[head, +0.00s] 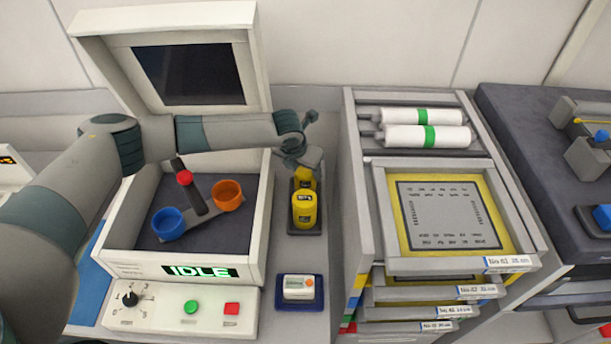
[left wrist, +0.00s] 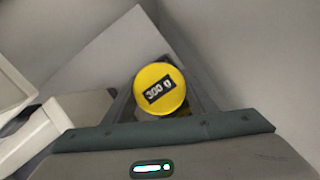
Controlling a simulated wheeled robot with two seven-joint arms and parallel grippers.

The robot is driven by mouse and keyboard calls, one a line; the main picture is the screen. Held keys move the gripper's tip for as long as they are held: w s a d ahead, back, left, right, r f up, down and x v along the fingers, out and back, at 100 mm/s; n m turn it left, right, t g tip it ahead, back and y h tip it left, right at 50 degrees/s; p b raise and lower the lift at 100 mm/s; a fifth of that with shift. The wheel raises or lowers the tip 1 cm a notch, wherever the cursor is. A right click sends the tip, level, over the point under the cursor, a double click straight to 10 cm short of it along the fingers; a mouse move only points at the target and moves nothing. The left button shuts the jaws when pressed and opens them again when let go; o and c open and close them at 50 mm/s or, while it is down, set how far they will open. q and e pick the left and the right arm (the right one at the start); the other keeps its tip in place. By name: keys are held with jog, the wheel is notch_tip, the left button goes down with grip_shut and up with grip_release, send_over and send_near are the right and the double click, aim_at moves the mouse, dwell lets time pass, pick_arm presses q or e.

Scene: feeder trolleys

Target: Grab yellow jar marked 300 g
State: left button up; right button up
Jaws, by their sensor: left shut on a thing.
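A yellow jar marked 300 g shows from above in the left wrist view (left wrist: 160,88), with its lid and black label between my fingers. In the head view, the rear yellow jar (head: 304,180) is partly hidden by my left gripper (head: 308,165), which is shut on it. Another yellow jar (head: 305,210) with a dark label stands upright just in front of it. Both jars are at a dark tray (head: 305,233). I cannot tell whether the held jar touches the tray. My right gripper is not in view.
Left is a white machine showing IDLE (head: 200,272), its lid raised, with a blue cup (head: 168,223) and an orange cup (head: 227,195) inside. A rack of framed trays (head: 380,215) stands close on the right.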

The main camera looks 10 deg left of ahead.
pick_arm(q)
notch_tip(320, 180, up, 8)
jog(key=shift+f+b, duration=0.1)
jog(key=shift+b, duration=0.9)
